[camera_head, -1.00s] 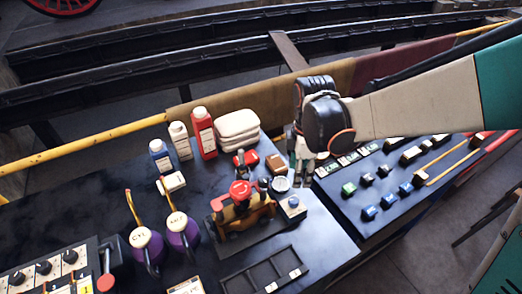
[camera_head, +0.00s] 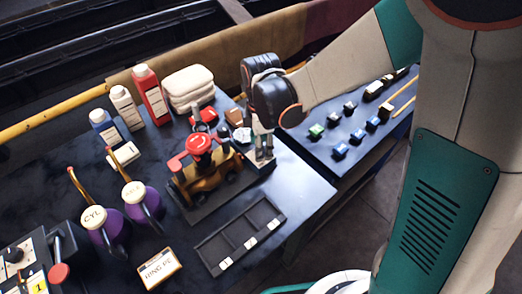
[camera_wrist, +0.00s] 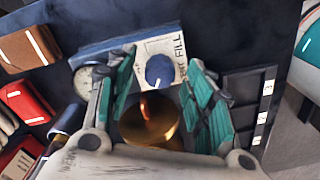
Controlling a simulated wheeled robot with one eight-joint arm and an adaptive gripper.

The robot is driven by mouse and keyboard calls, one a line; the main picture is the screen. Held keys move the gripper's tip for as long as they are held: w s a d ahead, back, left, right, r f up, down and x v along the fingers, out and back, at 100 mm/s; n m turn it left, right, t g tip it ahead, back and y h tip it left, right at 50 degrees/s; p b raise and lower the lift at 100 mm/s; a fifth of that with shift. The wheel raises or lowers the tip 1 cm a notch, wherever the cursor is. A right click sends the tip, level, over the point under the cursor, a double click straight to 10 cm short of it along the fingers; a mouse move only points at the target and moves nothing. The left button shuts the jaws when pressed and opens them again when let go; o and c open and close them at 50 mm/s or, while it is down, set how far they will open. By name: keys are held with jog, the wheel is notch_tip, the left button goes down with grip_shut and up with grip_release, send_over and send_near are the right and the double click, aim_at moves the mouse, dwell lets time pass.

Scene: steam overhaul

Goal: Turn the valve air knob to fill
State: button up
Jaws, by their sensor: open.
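In the wrist view the valve air knob (camera_wrist: 160,70) is a round blue knob on a light plate (camera_wrist: 178,46) lettered "FILL". The full label and the knob's exact setting are hard to read. My gripper (camera_wrist: 162,64) is open, with a teal finger on each side of the knob; I cannot tell whether either touches it. A brass dome (camera_wrist: 150,118) shows between the fingers, nearer the wrist. In the head view my gripper (camera_head: 263,150) points down beside the small model locomotive (camera_head: 200,172) and hides the knob.
A black compartment tray (camera_head: 240,236) lies in front of the locomotive. Bottles (camera_head: 150,95), folded cloths (camera_head: 188,88) and purple oil cans (camera_head: 142,200) stand to the left and behind. A control panel with blue and green buttons (camera_head: 340,151) is at the right.

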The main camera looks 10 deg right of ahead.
jog(key=shift+f, duration=0.45)
jog(key=c, duration=1.1)
jog(key=shift+o, duration=0.2)
